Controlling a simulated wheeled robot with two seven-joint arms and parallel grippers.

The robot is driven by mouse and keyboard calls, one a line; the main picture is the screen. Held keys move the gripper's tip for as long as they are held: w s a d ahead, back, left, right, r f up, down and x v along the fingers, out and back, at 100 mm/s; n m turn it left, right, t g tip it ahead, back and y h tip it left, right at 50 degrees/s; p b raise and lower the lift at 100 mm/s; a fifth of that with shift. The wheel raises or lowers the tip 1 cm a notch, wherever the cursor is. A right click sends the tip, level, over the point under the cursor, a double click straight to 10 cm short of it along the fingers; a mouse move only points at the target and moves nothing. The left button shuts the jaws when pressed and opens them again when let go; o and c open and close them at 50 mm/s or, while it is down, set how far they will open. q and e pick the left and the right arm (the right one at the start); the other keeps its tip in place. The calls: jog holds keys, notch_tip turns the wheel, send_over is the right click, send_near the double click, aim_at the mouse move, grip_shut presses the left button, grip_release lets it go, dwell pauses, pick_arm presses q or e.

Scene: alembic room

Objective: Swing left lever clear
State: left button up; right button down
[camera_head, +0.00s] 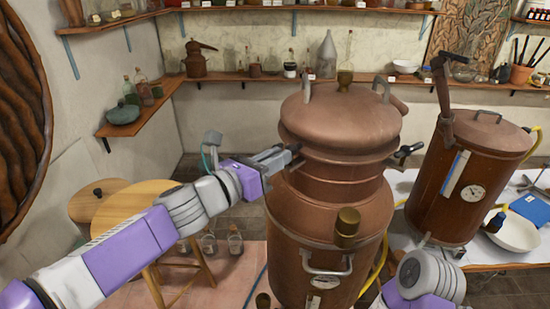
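The large copper alembic (325,215) stands in the middle, its domed lid (340,120) seated on top with two grey handles. The left lever (295,148), a short dark handle, sticks out at the left of the collar below the lid. My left gripper (282,157) is right at this lever, overlapping it in the view. Its fingers are small and seen side-on, so I cannot tell whether they are open or shut on the lever. A matching dark right lever (408,151) sticks out on the other side. My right arm shows at the lower right; its gripper is out of view.
A second copper vessel (465,180) with a gauge stands on the table at right, beside a white bowl (514,232). A round wooden stool (135,205) stands behind my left arm. Wall shelves (250,77) hold jars and bottles.

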pick_arm(q)
grip_shut()
jog(key=shift+w+r+g+p, duration=0.1)
jog(key=shift+g+p, duration=0.2)
jog(key=shift+p, duration=0.25)
jog(key=shift+w+a+m+g+h+p, duration=0.2)
jog(key=shift+w+m+g+h+p, duration=0.7)
jog(key=shift+m+g, duration=1.45)
jog(key=shift+w+a+m+g+h+p, duration=0.2)
jog(key=shift+w+m+g+h+p, duration=0.4)
jog(key=shift+m+g+p, duration=1.7)
jog(key=shift+w+a+m+g+h+b, duration=0.15)
jog(key=shift+w+m+g+h, duration=0.85)
jog(key=shift+g, duration=2.65)
jog(key=shift+d+m+g+y, duration=0.1)
jog(key=shift+m+g+y, duration=0.5)
jog(key=shift+m+g, duration=0.65)
